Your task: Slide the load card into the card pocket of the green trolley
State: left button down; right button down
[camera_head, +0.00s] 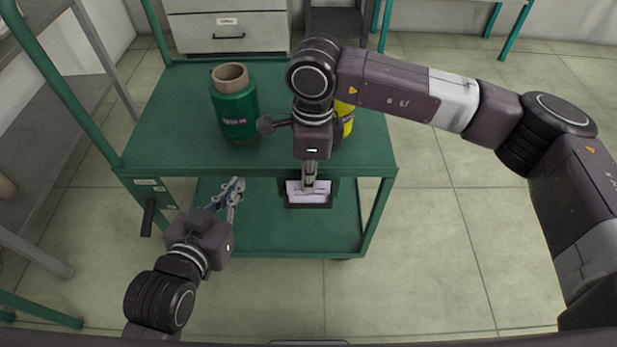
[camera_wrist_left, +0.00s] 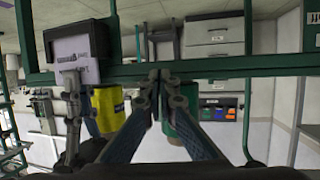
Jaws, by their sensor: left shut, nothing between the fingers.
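The green trolley (camera_head: 150,150) stands in front of me. Its dark card pocket (camera_head: 308,206) hangs at the front edge of the top shelf, and also shows in the left wrist view (camera_wrist_left: 98,38). The white load card (camera_head: 296,189) sits at the pocket, framed by its dark rim; it also shows in the left wrist view (camera_wrist_left: 75,48). How deep it sits is hard to tell. My right gripper (camera_head: 309,184) points down, its fingers closed together on the card's upper edge. My left gripper (camera_head: 238,187) is shut and empty, left of the pocket near the trolley's front edge.
A green bobbin (camera_head: 236,108) stands on the top shelf. A yellow one (camera_head: 345,118) is partly hidden behind my right arm. The trolley's lower shelf (camera_head: 290,235) looks empty. A drawer cabinet (camera_head: 228,30) is behind, a grey rack (camera_head: 35,110) at left. Floor at right is clear.

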pick_arm(q)
jog(key=shift+w+d+r, duration=0.15)
jog(key=shift+r, duration=0.3)
pick_arm(e)
jog(key=shift+f, duration=0.1)
pick_arm(q)
jog(key=shift+f, duration=0.1)
pick_arm(e)
jog(key=c, duration=2.1)
grip_release()
pick_arm(q)
jog(key=shift+f, duration=0.15)
